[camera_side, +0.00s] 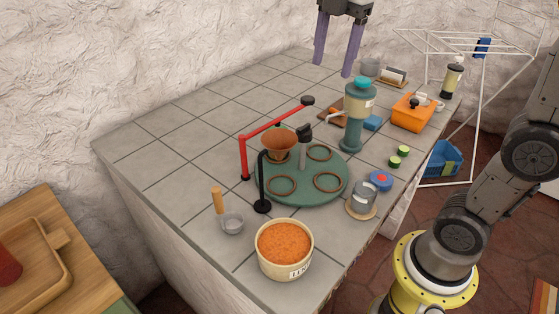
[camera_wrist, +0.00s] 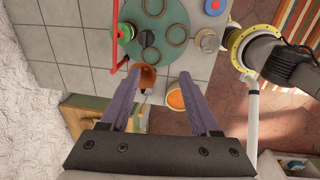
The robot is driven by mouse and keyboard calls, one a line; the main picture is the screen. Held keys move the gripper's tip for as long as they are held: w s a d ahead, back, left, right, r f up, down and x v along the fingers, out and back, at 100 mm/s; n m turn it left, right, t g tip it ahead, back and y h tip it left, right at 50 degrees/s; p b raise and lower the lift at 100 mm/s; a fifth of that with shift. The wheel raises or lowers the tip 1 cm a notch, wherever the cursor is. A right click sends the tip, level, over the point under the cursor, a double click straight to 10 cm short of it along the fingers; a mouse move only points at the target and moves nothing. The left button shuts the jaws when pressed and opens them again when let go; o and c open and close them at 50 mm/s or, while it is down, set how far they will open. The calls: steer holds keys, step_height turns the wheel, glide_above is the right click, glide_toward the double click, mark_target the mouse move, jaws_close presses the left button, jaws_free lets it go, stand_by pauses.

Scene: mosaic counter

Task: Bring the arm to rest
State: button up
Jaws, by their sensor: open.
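My gripper (camera_side: 332,67) hangs high above the back part of the tiled counter in the side view, cut off by the top edge of the picture. Its two purple fingers point down and stand wide apart. Nothing is between them. In the wrist view the open gripper (camera_wrist: 158,74) also shows empty, with both fingers apart. The fingers touch nothing that I can see. The grey tiled counter (camera_side: 185,125) lies below.
A green round plate (camera_side: 304,194) carries rings, a copper funnel (camera_side: 277,144) and a post. Around it stand a red arm stand (camera_side: 243,158), a teal grinder (camera_side: 352,118), a tub of orange grounds (camera_side: 285,243) and an orange box (camera_side: 411,112). The counter's back left is clear.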

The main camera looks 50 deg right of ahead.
steer(key=s+f+m+t, duration=0.25)
steer(key=s+m, duration=0.25)
steer(key=s, duration=0.5)
steer(key=s+a+f+m+t, duration=0.1)
steer(key=s+f+m, duration=0.3)
steer(key=f+m, duration=0.6)
steer(key=shift+f+m+t, duration=0.35)
steer(key=shift+f+m, duration=0.05)
steer(key=shift+m, duration=1.1)
